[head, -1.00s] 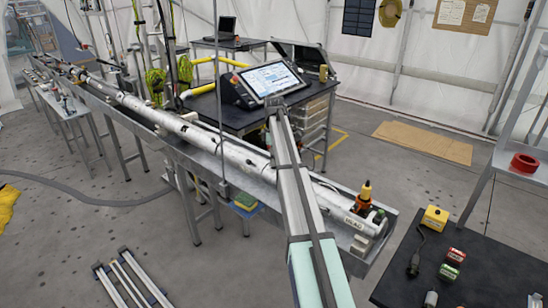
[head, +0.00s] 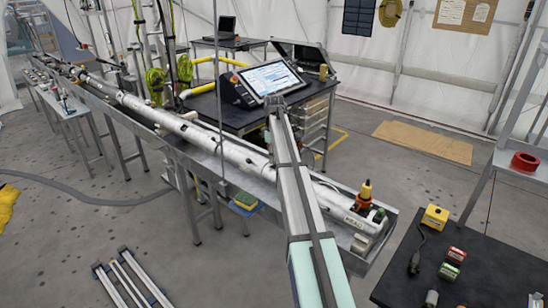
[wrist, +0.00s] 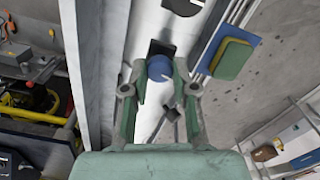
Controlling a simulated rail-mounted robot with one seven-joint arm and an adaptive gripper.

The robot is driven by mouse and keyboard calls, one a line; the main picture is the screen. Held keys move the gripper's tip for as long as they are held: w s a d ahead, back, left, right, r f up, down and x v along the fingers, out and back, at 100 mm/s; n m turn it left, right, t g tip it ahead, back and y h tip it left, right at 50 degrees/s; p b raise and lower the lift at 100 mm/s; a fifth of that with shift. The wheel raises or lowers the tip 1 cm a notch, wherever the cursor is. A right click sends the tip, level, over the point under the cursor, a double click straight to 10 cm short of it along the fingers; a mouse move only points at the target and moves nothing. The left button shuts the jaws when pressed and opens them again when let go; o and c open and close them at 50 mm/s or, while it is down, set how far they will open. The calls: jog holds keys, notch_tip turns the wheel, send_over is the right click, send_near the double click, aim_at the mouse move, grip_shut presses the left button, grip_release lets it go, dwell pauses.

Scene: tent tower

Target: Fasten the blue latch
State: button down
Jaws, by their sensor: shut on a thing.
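In the wrist view, my gripper (wrist: 158,80) points at a white tube (wrist: 146,30), its two fingers on either side of a round blue knob, which I take to be the blue latch (wrist: 160,68). The knob sits at a dark square opening (wrist: 160,47) in the tube. My gripper is shut on the blue latch, though the exact contact at the fingertips is small and hard to see. In the head view the long white tube (head: 185,129) lies in a metal trough; I cannot make out the gripper or the latch there.
The trough wall (wrist: 88,60) runs along the left of the gripper in the wrist view. A yellow-green sponge on a blue tray (wrist: 232,57) is at the right. In the head view, an orange-topped fitting (head: 364,198) stands at the tube's near end, and a dark table (head: 470,255) is at the right.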

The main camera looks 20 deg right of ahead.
jog(key=m, duration=0.7)
jog(key=shift+f+b, duration=0.1)
jog(key=shift+b, duration=0.3)
jog(key=m, duration=0.4)
jog(key=shift+m+b, duration=0.3)
jog(key=shift+m, duration=1.7)
jog(key=c, duration=0.9)
grip_release()
